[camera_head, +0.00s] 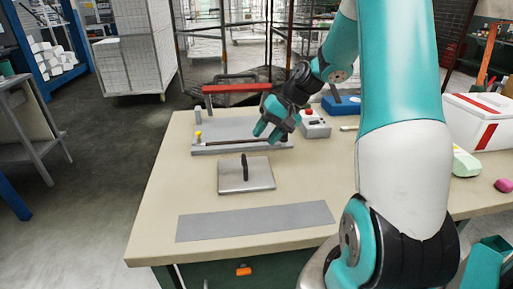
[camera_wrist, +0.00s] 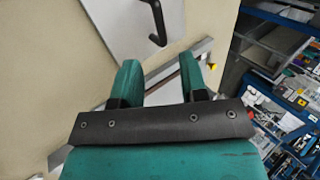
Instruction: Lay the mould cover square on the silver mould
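The mould cover appears to be the flat silver plate (camera_head: 260,180) with an upright black handle (camera_head: 245,167), lying on the table. In the wrist view the plate (camera_wrist: 105,22) is at the top, with its handle (camera_wrist: 157,22) beyond my fingertips. My gripper (camera_head: 266,130) is open and empty, above the grey base (camera_head: 222,128) behind the plate and apart from the handle. Its two fingers also show in the wrist view (camera_wrist: 160,78). I cannot tell for sure which part is the silver mould; the grey base with the bar may be it.
A red bar (camera_head: 236,88) stands over the back of the base, and a yellow knob (camera_head: 198,135) is at its left. A red-button box (camera_head: 315,123) is to the right. A flat grey strip (camera_head: 256,221) lies in front. The table's left front is clear.

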